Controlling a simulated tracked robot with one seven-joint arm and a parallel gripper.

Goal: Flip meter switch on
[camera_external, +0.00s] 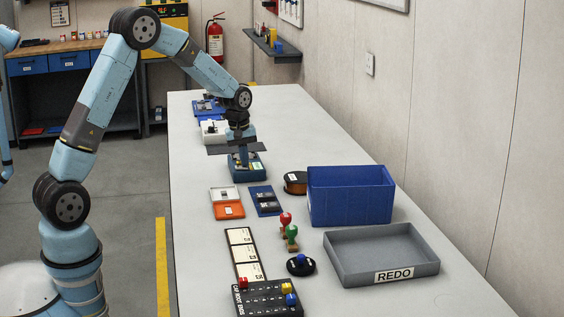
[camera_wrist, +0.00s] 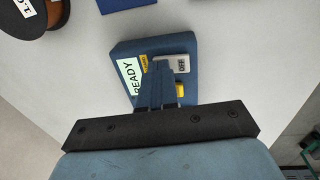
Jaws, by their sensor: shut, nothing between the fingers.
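The meter (camera_external: 246,170) is a dark blue box on the table under my gripper in the external view. In the wrist view the meter (camera_wrist: 191,50) carries a white READY label (camera_wrist: 131,80), a grey switch plate (camera_wrist: 172,65) marked OFF, and a yellow part (camera_wrist: 181,90). My gripper (camera_wrist: 157,68) is shut and empty, its fingertips over the meter's face beside the OFF plate. I cannot tell whether they touch it. The fingers hide part of the face. My gripper also shows in the external view (camera_external: 244,165).
A blue bin (camera_external: 350,207) and a grey REDO tray (camera_external: 342,270) stand on the right. A white device (camera_external: 213,138) is behind the meter.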

